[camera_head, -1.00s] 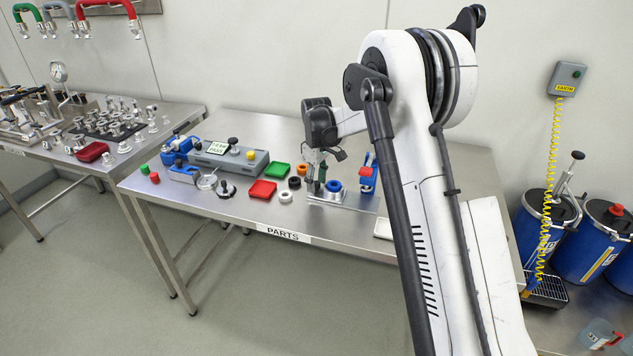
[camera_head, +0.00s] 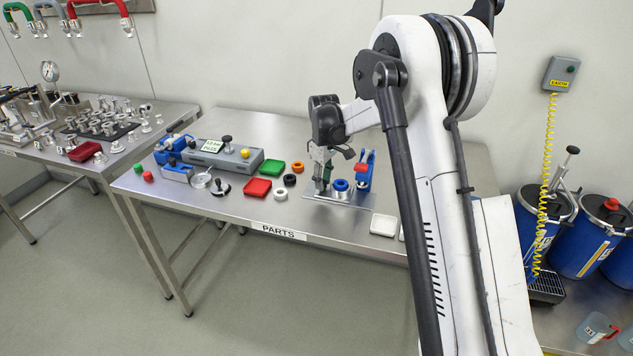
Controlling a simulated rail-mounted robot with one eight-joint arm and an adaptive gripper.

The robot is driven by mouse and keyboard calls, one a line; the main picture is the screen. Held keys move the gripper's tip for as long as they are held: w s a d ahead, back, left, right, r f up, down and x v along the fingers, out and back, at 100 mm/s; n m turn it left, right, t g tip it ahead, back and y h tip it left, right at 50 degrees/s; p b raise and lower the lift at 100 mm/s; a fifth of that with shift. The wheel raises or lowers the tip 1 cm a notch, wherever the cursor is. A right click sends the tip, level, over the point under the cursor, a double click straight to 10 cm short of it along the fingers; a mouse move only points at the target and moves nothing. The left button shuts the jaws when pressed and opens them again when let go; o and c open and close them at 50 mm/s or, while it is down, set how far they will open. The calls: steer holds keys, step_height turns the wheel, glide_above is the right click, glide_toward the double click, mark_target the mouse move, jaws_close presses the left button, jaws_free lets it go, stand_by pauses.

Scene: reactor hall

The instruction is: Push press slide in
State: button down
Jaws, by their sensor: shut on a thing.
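The small press with a blue upright frame (camera_head: 365,171) stands on the parts table. Its pale base plate (camera_head: 352,203) reaches left from the frame. A blue ring (camera_head: 341,185) sits on a light round seat, which looks like the press slide, just left of the frame. My gripper (camera_head: 321,187) points down at the left end of the base plate, beside the seat. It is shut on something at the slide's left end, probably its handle. The fingers and arm hide that part, so the exact grip cannot be seen.
Left of my gripper are a white ring (camera_head: 280,194), a black ring (camera_head: 290,180), an orange ring (camera_head: 297,167), a red tray (camera_head: 258,187) and a green tray (camera_head: 272,167). A grey-and-blue leak tester (camera_head: 222,155) stands farther left. A white pad (camera_head: 384,224) lies at the front edge.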

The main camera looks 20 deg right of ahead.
steer(key=c, duration=1.5)
jaws_free()
steer(key=shift+a, duration=0.1)
steer(key=shift+c, duration=0.2)
steer(key=shift+r, duration=0.1)
step_height(320, 180, up, 12)
